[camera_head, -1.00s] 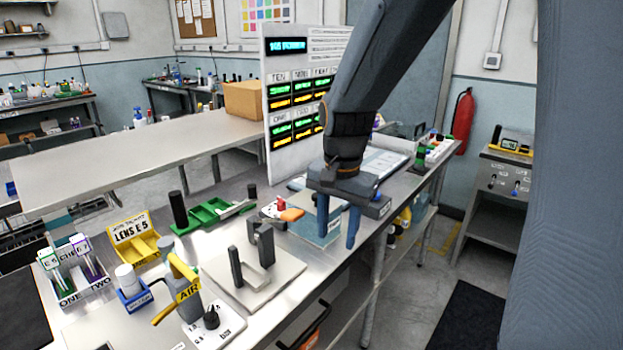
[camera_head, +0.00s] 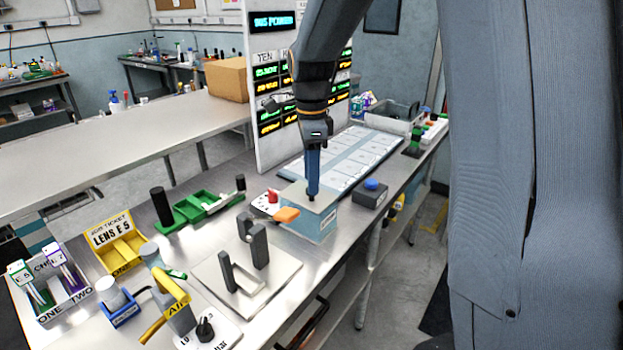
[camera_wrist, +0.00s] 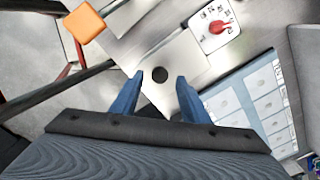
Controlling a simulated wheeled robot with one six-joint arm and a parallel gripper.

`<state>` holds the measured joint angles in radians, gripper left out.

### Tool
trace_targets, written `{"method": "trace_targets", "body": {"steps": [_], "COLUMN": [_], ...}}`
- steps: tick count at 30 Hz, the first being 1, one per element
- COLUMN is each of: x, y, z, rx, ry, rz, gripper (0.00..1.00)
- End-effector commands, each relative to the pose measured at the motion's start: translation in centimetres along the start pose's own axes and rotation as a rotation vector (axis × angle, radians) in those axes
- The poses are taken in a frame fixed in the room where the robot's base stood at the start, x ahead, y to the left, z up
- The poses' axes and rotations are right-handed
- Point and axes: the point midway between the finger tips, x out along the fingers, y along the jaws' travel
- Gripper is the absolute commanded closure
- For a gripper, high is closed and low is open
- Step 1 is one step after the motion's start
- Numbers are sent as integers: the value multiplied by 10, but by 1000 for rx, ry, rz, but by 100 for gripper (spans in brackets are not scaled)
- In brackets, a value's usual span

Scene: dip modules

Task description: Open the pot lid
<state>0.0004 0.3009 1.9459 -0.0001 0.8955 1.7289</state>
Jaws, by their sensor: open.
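The pot is a light blue box (camera_head: 308,226) labelled on its front, near the bench's front edge in the head view. Its flat grey metal lid (camera_head: 291,196) lies on top, and the lid (camera_wrist: 184,52) also fills the middle of the wrist view. A small round black knob (camera_wrist: 160,75) stands on the lid. My gripper (camera_head: 312,190) points down right above the lid, its blue fingers seen edge-on. In the wrist view my gripper (camera_wrist: 158,79) is open, with one fingertip on each side of the knob. I cannot tell whether the fingers touch it.
An orange-ended handle (camera_head: 286,214) sits close to the box's left. A white switch plate with a red knob (camera_head: 271,199) stands behind it. A grey box with a blue button (camera_head: 370,192) is to the right. A metal plate with dark uprights (camera_head: 243,285) lies at front left.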

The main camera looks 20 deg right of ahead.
Motion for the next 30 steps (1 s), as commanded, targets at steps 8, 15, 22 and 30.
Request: {"method": "trace_targets", "body": {"steps": [8, 15, 22, 30], "x": [20, 21, 21, 20], "y": [0, 0, 0, -2], "z": [0, 0, 0, -2], "rx": [-1, -1, -1, 2], "ry": [0, 0, 0, 0], "rz": [0, 0, -1, -1], "gripper": [59, 59, 97, 100]}}
